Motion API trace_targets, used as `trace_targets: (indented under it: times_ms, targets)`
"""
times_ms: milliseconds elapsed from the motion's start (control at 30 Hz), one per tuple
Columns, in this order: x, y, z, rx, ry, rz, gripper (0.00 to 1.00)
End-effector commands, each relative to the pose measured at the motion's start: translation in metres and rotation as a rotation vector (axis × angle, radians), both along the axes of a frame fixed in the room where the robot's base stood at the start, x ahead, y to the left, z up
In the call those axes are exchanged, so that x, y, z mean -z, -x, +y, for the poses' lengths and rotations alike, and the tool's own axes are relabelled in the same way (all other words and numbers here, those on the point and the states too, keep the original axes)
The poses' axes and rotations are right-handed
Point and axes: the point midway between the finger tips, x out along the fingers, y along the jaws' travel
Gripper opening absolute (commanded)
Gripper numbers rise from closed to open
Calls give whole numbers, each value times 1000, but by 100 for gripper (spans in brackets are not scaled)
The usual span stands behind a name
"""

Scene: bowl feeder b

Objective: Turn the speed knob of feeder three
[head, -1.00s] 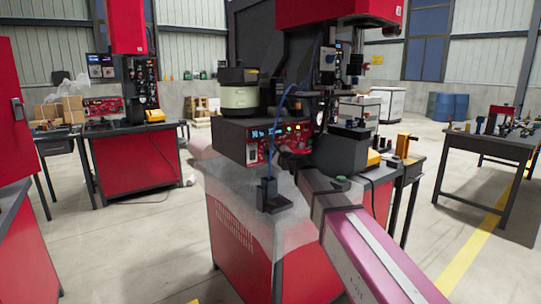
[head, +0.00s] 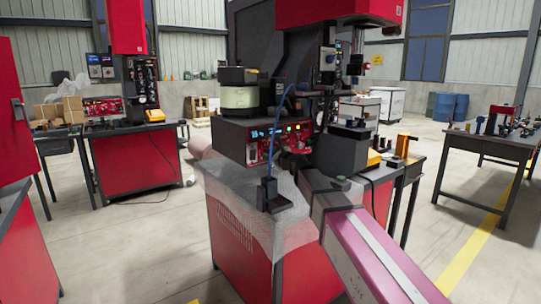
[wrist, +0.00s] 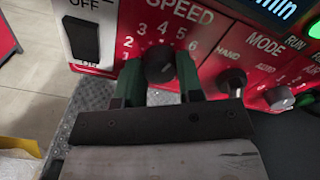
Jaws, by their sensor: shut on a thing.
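The speed knob (wrist: 159,62) is a round black dial under the white word SPEED on a red panel (wrist: 218,35), with numbers printed around it. My gripper (wrist: 158,72) has its two green fingers on either side of the knob and is shut on it. The fingers hide part of the dial's lower numbers, and I cannot make out the pointer. In the head view, the red control box (head: 232,135) sits under a bowl feeder (head: 238,95) on the machine bench. My gripper there is mostly hidden behind my arm and the dark wrist. No feeder number is legible.
On the panel, a hand/mode knob (wrist: 232,82) and another selector (wrist: 279,98) sit to the right, and an OFF/ON switch (wrist: 86,38) to the left. A black stand with a blue cable (head: 272,197) is on the bench front. Another table (head: 495,143) stands right.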

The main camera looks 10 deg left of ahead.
Motion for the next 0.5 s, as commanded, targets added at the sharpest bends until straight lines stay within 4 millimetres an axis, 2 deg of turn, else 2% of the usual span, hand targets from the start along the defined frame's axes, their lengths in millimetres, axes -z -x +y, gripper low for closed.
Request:
trace_targets:
  times_ms: [33,67,100,133,500]
  targets:
    - [0,1,0,-2,1,0,10]
    - [0,1,0,-2,1,0,44]
    - [0,1,0,-2,1,0,57]
    - [0,1,0,-1,1,0,60]
    - [0,3,-3,0,1,-1,60]
